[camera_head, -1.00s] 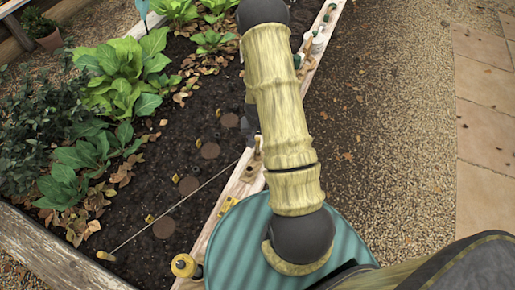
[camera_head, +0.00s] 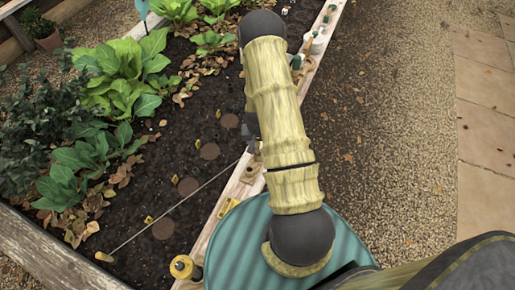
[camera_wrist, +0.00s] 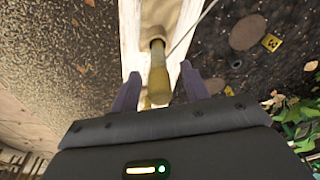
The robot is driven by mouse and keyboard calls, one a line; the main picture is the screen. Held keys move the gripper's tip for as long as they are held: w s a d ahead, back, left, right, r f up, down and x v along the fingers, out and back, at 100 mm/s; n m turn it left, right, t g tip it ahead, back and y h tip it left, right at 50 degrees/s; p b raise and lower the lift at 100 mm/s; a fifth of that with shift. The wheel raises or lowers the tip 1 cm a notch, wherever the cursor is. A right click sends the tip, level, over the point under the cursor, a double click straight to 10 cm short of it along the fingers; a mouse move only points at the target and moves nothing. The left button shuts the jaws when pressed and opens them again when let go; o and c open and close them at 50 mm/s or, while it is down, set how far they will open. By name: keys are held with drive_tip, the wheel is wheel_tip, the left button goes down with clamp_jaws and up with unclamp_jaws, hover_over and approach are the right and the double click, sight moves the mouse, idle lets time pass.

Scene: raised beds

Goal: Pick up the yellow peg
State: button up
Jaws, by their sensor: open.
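The yellow peg (camera_wrist: 158,82) shows in the wrist view, over the pale wooden edge board, with a string running from near its far end to the upper right. My gripper (camera_wrist: 160,72) is open, with one dark finger on each side of the peg. I see gaps on both sides, and the peg is not clasped. In the head view my arm hides most of the gripper and the peg. The taut string (camera_head: 178,204) there runs from the board across the soil to another peg (camera_head: 104,256) at the lower left.
The edge board (camera_head: 238,187) carries a yellow item (camera_head: 228,208). A yellow reel (camera_head: 182,267) is near its front end. Brown discs (camera_head: 188,187) and small yellow markers lie on the soil. Leafy plants (camera_head: 125,80) fill the left. The gravel path (camera_head: 390,130) at right is clear.

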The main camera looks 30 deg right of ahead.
drive_tip(key=shift+c, duration=0.3)
clamp_jaws()
wheel_tip(320, 180, up, 10)
drive_tip(key=shift+r+p, duration=0.1)
drive_tip(key=shift+p, duration=0.65)
